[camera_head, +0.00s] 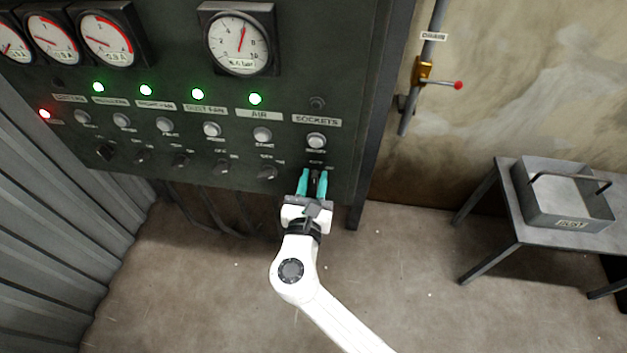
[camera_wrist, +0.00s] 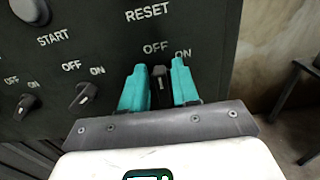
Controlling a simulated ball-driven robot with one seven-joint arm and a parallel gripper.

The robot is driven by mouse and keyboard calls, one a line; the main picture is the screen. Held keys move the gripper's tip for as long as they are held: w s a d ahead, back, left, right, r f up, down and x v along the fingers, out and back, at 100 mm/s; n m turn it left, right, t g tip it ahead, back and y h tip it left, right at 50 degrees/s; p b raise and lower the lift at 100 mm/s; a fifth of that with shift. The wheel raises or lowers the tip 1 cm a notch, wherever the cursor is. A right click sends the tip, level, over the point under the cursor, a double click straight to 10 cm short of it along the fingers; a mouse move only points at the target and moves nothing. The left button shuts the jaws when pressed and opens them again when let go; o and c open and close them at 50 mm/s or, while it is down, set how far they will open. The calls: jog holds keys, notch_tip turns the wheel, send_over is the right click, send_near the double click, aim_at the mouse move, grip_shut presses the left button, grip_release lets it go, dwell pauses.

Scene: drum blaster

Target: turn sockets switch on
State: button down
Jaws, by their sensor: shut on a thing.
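The sockets switch is a small dark rotary knob (camera_wrist: 160,72) at the right end of the panel's bottom row, under the RESET button. OFF and ON are printed above it; whether it points to OFF or ON is not clear. My gripper (camera_wrist: 159,88) has its two teal fingers on either side of the knob and is shut on it. In the head view my gripper (camera_head: 314,182) reaches up to the panel and mostly hides the knob. The SOCKETS label (camera_head: 316,120) sits above it, and the lamp (camera_head: 317,102) over that label is dark.
The panel (camera_head: 330,60) also carries several gauges, lit green lamps (camera_head: 255,99), a red lamp (camera_head: 45,114), buttons and neighbouring switches (camera_head: 267,173). A drain pipe valve (camera_head: 423,72) is on the wall at right. A table (camera_head: 510,170) with a metal bin (camera_head: 545,205) stands right.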

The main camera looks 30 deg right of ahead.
jog(key=shift+f, duration=0.1)
jog(key=m+b, duration=0.1)
jog(key=m, duration=0.1)
jog(key=m+b, duration=0.4)
jog(key=shift+s+d+f, duration=0.3)
jog(key=shift+d, duration=0.1)
jog(key=m+b, duration=0.4)
jog(key=m, duration=0.1)
jog(key=shift+s+d+f, duration=0.15)
jog(key=shift+d, duration=0.05)
jog(key=shift+m, duration=0.5)
jog(key=c, duration=1.1)
grip_release()
jog(key=v, duration=1)
jog(key=shift+s+a, duration=0.2)
jog(key=shift+s, duration=0.15)
